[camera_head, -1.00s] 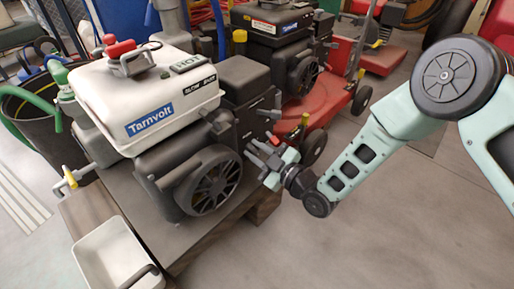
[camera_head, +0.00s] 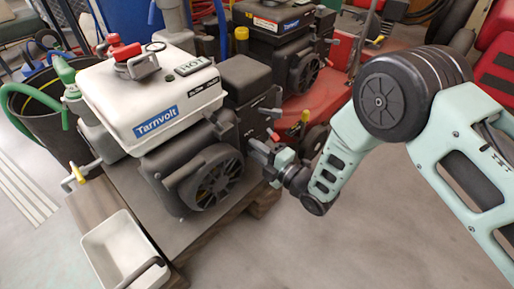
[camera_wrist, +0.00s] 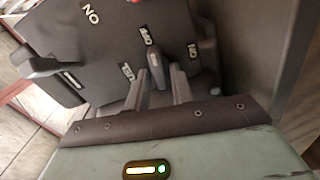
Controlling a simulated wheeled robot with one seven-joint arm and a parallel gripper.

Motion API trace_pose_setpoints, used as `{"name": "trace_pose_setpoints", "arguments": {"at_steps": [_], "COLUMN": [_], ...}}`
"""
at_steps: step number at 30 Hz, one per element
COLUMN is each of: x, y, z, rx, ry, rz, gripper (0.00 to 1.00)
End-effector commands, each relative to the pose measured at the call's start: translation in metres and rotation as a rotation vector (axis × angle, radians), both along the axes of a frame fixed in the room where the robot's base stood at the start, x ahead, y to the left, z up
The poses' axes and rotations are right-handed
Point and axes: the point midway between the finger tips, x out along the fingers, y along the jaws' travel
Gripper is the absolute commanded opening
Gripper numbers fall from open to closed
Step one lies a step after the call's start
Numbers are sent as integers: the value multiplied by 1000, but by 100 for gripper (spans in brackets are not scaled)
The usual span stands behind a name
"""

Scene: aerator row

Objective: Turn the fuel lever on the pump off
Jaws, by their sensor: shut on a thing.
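The pump (camera_head: 152,108) has a white top marked Tarnvolt and a dark engine body. It stands on a low bench, and my gripper (camera_head: 257,152) is at its right side. In the wrist view my gripper (camera_wrist: 158,92) is shut on a short grey lever (camera_wrist: 156,70), one finger on each side of it. The dark panel (camera_wrist: 112,38) behind carries white labels. The lever's tip points up, close to a label that seems to read OFF (camera_wrist: 148,36); an ON label (camera_wrist: 193,50) is to its right. A label by the left finger is too blurred to read.
Another lever (camera_wrist: 48,66) sticks out at the panel's left in the wrist view. A white tray (camera_head: 104,252) is at the bench's front. A second engine (camera_head: 285,45) and red machinery (camera_head: 318,95) stand behind. The floor at lower right is clear.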

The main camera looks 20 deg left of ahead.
Motion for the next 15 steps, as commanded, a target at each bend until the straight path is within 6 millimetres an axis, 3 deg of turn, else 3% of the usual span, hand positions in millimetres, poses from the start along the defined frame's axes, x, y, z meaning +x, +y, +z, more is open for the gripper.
{"name": "trace_pose_setpoints", "arguments": {"at_steps": [15], "x": [0], "y": [-1], "z": [-3], "rx": [-67], "ry": [-153], "rz": [-2], "gripper": [1]}}
